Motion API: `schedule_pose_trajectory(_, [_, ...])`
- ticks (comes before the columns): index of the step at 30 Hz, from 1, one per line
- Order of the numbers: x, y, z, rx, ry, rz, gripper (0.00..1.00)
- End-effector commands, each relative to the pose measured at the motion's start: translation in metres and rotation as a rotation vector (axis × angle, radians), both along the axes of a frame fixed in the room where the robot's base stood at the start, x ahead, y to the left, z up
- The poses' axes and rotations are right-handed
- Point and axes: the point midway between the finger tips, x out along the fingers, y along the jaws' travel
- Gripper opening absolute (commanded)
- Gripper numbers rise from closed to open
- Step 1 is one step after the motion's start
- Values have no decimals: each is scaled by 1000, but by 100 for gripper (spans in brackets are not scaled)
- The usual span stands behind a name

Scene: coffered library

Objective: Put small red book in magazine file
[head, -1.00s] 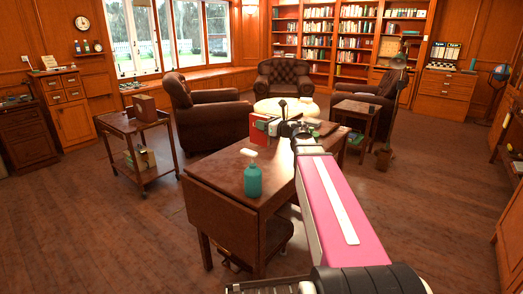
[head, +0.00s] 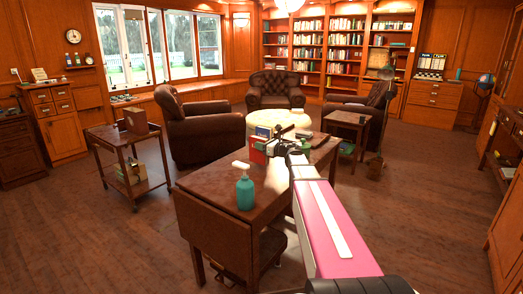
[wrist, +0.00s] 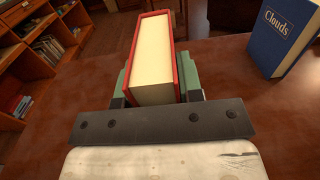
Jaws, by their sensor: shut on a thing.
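The small red book (wrist: 154,52), with a red cover and cream pages, is upright between the fingers of my gripper (wrist: 155,88) in the wrist view. My gripper is shut on it. In the head view the red book (head: 257,151) shows over the far part of the brown table, partly hidden by my wrist. A brown box-like holder (head: 136,120) on the cart at left may be the magazine file; its inside cannot be made out.
A blue book marked Clouds (wrist: 284,36) stands on the table (head: 212,188), right of my gripper in the wrist view. A teal pump bottle (head: 245,192) stands near the table's front. A wooden cart (head: 101,136) stands left, with open floor between.

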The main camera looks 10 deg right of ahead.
Motion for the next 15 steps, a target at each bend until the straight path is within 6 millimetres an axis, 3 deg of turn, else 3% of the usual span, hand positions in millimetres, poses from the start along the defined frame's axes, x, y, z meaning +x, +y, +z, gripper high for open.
schedule_pose_trajectory(4, [0,0,-19,1,1,0,1])
schedule_pose_trajectory(15, [0,0,-23,1,-1,0,1])
